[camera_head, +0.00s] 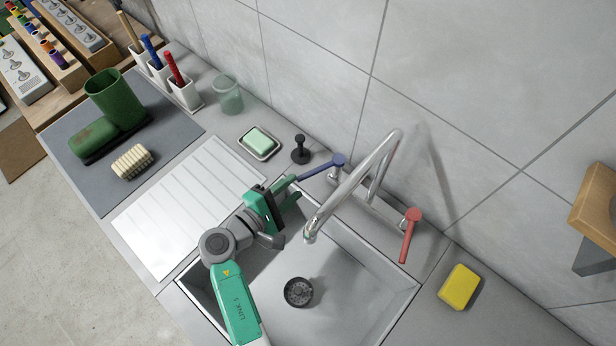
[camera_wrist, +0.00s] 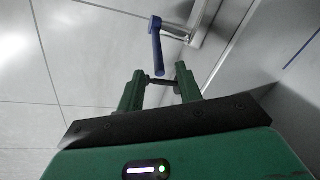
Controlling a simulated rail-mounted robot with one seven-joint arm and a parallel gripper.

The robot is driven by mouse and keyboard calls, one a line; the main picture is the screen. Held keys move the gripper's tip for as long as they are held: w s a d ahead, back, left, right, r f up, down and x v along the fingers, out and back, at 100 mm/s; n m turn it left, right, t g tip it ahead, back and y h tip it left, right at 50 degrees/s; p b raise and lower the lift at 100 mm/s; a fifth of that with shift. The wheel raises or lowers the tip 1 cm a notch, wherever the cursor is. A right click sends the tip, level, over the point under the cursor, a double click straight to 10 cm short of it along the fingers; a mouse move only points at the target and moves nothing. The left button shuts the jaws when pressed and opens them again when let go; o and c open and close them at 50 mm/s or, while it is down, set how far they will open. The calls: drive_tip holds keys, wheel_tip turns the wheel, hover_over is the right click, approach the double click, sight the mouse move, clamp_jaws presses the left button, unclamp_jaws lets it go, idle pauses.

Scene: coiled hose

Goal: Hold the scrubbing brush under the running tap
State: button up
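The scrubbing brush (camera_head: 132,161), a cream bristly block, lies on the grey mat at the left, well away from my gripper. The chrome tap (camera_head: 352,188) arches over the sink, its spout end above the basin. No water shows below it. It has a blue lever (camera_head: 322,167) on the left and a red lever (camera_head: 410,232) on the right. My gripper (camera_head: 292,186) is over the sink's back left edge, close to the blue lever's free end. In the wrist view the green fingers (camera_wrist: 161,82) are apart, with the blue lever (camera_wrist: 157,45) just beyond the tips.
The sink (camera_head: 345,285) has a dark drain (camera_head: 298,292). A black plunger-like knob (camera_head: 300,150) and a soap dish (camera_head: 259,143) stand behind my gripper. A yellow sponge (camera_head: 459,287) lies at the right. A green boot (camera_head: 108,105) lies on the mat (camera_head: 180,126).

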sight(313, 171)
drive_tip(key=shift+w+a+r, duration=0.1)
drive_tip(key=b+x, duration=0.1)
drive_tip(key=x, duration=0.7)
drive_tip(key=shift+c, duration=0.4)
clamp_jaws()
